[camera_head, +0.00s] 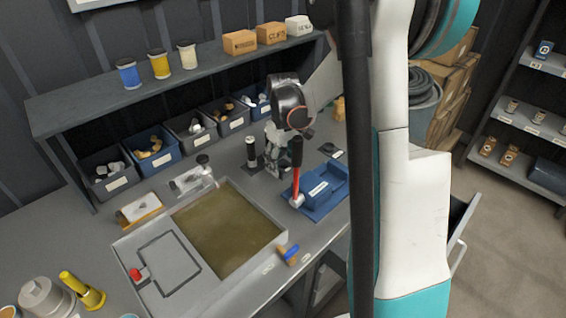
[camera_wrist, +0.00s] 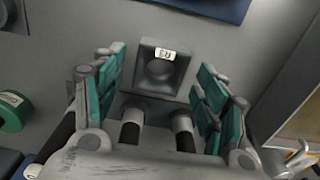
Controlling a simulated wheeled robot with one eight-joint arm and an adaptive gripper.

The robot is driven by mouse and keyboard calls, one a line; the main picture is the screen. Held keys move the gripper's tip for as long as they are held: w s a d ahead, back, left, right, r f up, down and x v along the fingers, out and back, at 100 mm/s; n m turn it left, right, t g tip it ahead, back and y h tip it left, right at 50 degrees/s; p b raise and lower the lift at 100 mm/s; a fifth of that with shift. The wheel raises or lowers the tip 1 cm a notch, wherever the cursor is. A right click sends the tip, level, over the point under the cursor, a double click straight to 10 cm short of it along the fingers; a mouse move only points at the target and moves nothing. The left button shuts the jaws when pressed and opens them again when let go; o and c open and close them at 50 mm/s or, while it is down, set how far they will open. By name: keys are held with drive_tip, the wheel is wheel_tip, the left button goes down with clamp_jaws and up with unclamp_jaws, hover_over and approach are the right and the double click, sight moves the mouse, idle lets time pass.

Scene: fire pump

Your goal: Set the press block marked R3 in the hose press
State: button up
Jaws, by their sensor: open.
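The press block (camera_wrist: 160,84), a dark grey square block with a round recess and a white label reading R3, stands on the grey worktop in the wrist view. My gripper (camera_wrist: 161,66) is open, with one teal-padded finger on each side of the block and a gap visible at its sides. In the head view my gripper (camera_head: 277,153) is low over the bench, between the bins and the blue tray; the block is hidden there. A small grey metal fixture with a round knob (camera_head: 192,179) stands left of it; I cannot tell whether it is the hose press.
A blue tray (camera_head: 333,187) and a red-handled hammer (camera_head: 297,172) lie close right of my gripper. A grey frame with a brown panel (camera_head: 228,228) lies in front. Several labelled bins (camera_head: 152,147) and a shelf (camera_head: 90,95) stand behind. A green roll (camera_wrist: 12,112) is at left.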

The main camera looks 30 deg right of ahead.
drive_tip(key=shift+o, duration=0.5)
wheel_tip(320, 180, up, 11)
drive_tip(key=p, duration=0.3)
drive_tip(key=shift+f+p, duration=0.15)
drive_tip(key=shift+p, duration=0.15)
drive_tip(key=f+m, duration=0.2)
drive_tip(key=m, duration=0.4)
drive_tip(key=f+m, duration=0.2)
drive_tip(key=m, duration=0.4)
drive_tip(key=f+m, duration=0.2)
drive_tip(key=m, duration=0.4)
drive_tip(key=shift+s+d+f+b, duration=0.15)
drive_tip(key=shift+d+f+b, duration=0.15)
drive_tip(key=shift+d+f, duration=0.1)
drive_tip(key=shift+w+a+f+b, duration=0.15)
drive_tip(key=shift+f+b, duration=0.45)
drive_tip(key=shift+f, duration=0.7)
drive_tip(key=shift+w+a+f+b, duration=0.1)
drive_tip(key=shift+a+f+b, duration=0.15)
drive_tip(key=shift+f+b, duration=0.7)
drive_tip(key=shift+f+p, duration=0.25)
drive_tip(key=shift+p, duration=0.1)
drive_tip(key=c, duration=1.5)
drive_tip(key=shift+r, duration=0.1)
